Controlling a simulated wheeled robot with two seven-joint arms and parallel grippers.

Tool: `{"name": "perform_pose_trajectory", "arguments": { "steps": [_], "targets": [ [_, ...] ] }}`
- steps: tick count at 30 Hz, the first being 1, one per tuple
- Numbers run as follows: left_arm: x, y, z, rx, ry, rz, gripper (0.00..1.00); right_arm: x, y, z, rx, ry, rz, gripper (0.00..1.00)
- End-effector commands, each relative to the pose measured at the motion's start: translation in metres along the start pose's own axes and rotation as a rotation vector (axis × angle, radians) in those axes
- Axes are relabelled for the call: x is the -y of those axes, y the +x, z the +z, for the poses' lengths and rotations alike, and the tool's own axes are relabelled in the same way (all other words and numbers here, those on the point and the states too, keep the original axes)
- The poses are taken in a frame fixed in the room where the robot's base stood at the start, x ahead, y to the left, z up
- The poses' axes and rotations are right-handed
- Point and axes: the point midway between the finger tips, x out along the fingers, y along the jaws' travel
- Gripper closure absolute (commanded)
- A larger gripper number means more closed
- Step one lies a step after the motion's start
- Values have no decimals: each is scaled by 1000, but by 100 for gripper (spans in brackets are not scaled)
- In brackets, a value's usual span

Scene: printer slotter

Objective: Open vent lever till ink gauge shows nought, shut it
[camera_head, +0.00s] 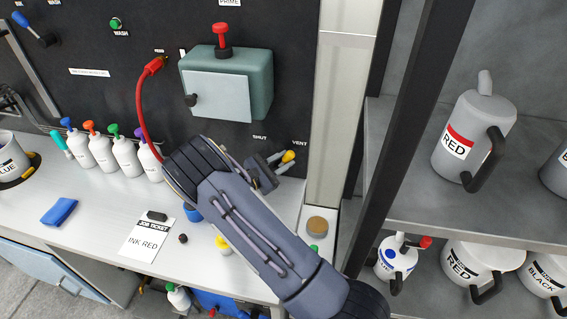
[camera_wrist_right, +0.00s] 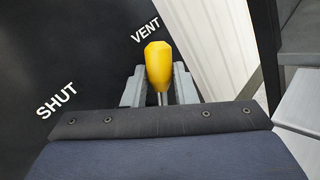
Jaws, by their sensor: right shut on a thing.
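The vent lever's yellow knob (camera_head: 288,157) is on the dark panel at the right, below the SHUT and VENT labels and nearer VENT. My right gripper (camera_head: 276,168) is shut on the vent lever. In the right wrist view, the yellow knob (camera_wrist_right: 159,62) sits between the two grey fingers (camera_wrist_right: 160,88) and points toward the VENT label (camera_wrist_right: 145,31). The SHUT label (camera_wrist_right: 56,102) is to the left. The lever's pivot is hidden by the gripper. I cannot make out an ink gauge. My left gripper is not in view.
A teal box (camera_head: 256,75) with a red-knobbed lever (camera_head: 221,38) is above the gripper. A red hose (camera_head: 143,110) hangs beside it. Several white bottles (camera_head: 124,155) line the counter. A job ticket (camera_head: 148,238) reads INK RED. Shelves with grey jugs (camera_head: 473,135) stand right.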

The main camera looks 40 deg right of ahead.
Motion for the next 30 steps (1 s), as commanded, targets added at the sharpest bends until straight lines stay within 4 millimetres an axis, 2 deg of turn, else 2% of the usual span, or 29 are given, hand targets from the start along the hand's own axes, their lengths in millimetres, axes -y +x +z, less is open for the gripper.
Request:
{"name": "perform_pose_trajectory", "arguments": {
  "steps": [15,30],
  "targets": [
    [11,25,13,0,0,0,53,-14,-12,-5,206,-284,112,100],
    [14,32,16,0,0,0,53,-20,-18,-6,300,-421,164,100]
  ]
}}
